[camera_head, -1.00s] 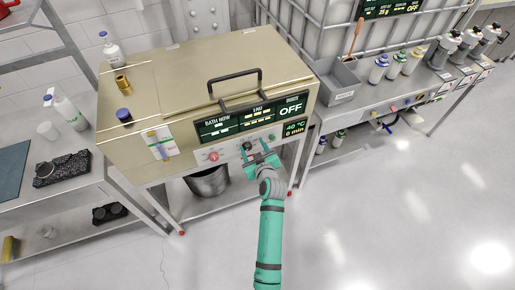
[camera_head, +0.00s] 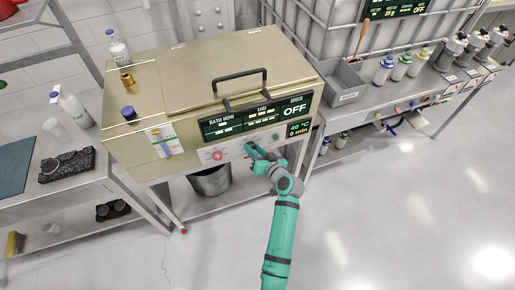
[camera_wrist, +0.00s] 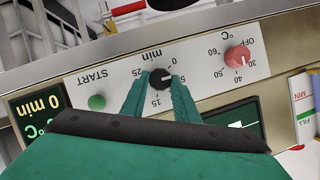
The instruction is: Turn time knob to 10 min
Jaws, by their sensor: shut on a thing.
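The time knob (camera_wrist: 160,78) is a small black dial on the oven-like bath's front panel, with 0, 5, 15 and 25 min marks around it. The wrist view is upside down. The knob's pale pointer line seems to face the 0-to-5 side; its exact mark is hard to tell. My teal gripper (camera_wrist: 159,88) has one finger on each side of the knob and is shut on it. In the head view my gripper (camera_head: 252,151) is at the panel and hides the knob. The green display (camera_head: 299,129) reads 40 °C and 0 min.
A red temperature knob (camera_wrist: 237,57) is on one side of the time knob, and a green START button (camera_wrist: 96,102) on the other. The bath's lid handle (camera_head: 239,85) is above the panel. A metal bucket (camera_head: 211,180) stands below. The floor at right is clear.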

